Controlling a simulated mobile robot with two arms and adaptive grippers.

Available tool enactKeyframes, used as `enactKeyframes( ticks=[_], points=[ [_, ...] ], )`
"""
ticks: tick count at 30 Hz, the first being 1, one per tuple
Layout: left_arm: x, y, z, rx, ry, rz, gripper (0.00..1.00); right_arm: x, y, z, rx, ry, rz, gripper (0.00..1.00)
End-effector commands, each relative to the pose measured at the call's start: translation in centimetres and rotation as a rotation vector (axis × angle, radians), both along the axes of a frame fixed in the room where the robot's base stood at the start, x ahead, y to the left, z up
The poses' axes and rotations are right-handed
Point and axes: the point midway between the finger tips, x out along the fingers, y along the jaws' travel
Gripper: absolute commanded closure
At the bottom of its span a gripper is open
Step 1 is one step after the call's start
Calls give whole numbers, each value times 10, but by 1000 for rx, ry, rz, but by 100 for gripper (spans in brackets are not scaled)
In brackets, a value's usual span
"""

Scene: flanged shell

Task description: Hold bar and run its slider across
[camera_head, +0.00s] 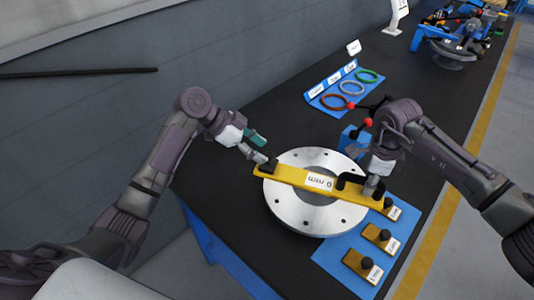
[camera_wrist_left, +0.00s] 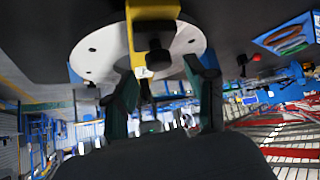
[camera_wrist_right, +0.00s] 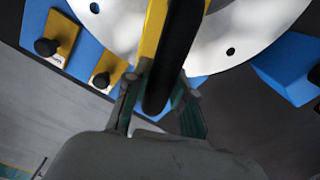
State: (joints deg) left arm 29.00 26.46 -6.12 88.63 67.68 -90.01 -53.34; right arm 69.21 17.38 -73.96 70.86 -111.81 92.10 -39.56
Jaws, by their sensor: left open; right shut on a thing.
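A yellow bar (camera_head: 294,176) with a white "0 mm" label lies across a round metal flange (camera_head: 310,215). A black knob (camera_head: 268,166) sits at the bar's left end; I cannot tell if it is the slider. My left gripper (camera_head: 260,156) is open at that end. In the left wrist view the knob (camera_wrist_left: 158,55) shows between the spread fingers, with no clear contact. My right gripper (camera_head: 371,185) is shut on the black handle (camera_head: 349,181) at the bar's right end. The handle (camera_wrist_right: 173,50) runs between its fingers in the right wrist view, partly hiding the bar.
Smaller yellow bars with black knobs (camera_head: 380,236) lie on a blue mat (camera_head: 335,254) at the front right. A blue block (camera_head: 350,137) stands behind the flange. The dark table (camera_head: 240,185) is clear to the left.

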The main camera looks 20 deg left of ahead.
Motion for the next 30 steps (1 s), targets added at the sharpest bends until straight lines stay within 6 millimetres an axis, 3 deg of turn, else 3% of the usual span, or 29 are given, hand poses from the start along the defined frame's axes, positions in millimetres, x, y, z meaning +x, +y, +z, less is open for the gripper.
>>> enactKeyframes(
  ticks=[6, 12, 26, 27, 30],
  points=[
    [-12, 33, 34, 3, -3, 3, 44, 0, -1, 0, -3, 0, -1, 100],
    [-20, 49, 52, 1, 0, 1, 44, 0, -1, 0, -2, 0, -1, 100],
    [-22, 53, 57, 0, 0, 0, 44, 0, 0, 0, -1, 0, 0, 100],
    [-21, 53, 57, 0, 0, 0, 44, 0, 0, 0, -1, 0, 0, 74],
    [-21, 53, 57, 0, 1, 1, 44, 0, 0, 0, -1, 0, 0, 57]
  ],
)
